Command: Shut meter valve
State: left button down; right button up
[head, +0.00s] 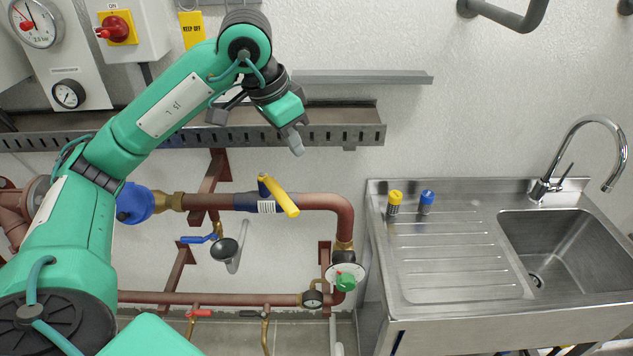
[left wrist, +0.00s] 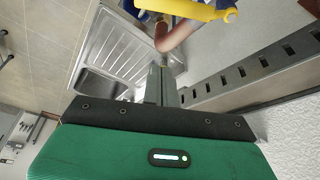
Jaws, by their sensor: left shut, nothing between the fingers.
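A yellow lever handle (head: 279,196) sits on a horizontal red-brown pipe (head: 318,202), slanting across it down to the right. A barcode label is beside it. The yellow lever also shows at the top edge of the left wrist view (left wrist: 195,10), partly cut off. A blue round body (head: 135,203) with brass fittings is on the same pipe, to the left. My left gripper (head: 296,145) is above the yellow lever in the picture, apart from it, with its fingers together and empty. Its fingers show in the left wrist view (left wrist: 160,86). My right gripper is not in view.
A grey slotted cable tray (head: 330,136) runs along the wall behind my left gripper. Below the pipe are a blue-handled valve (head: 197,239), a green knob (head: 345,282) and a red-handled valve (head: 199,313). A steel sink unit (head: 455,300) stands at right.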

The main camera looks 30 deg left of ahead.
aim_at(276, 192)
pick_arm(q)
notch_tip(276, 192, down, 10)
jog(key=b, duration=0.4)
jog(key=shift+s+a+r, duration=0.15)
jog(key=shift+s+a, duration=0.1)
jog(key=shift+a, duration=0.15)
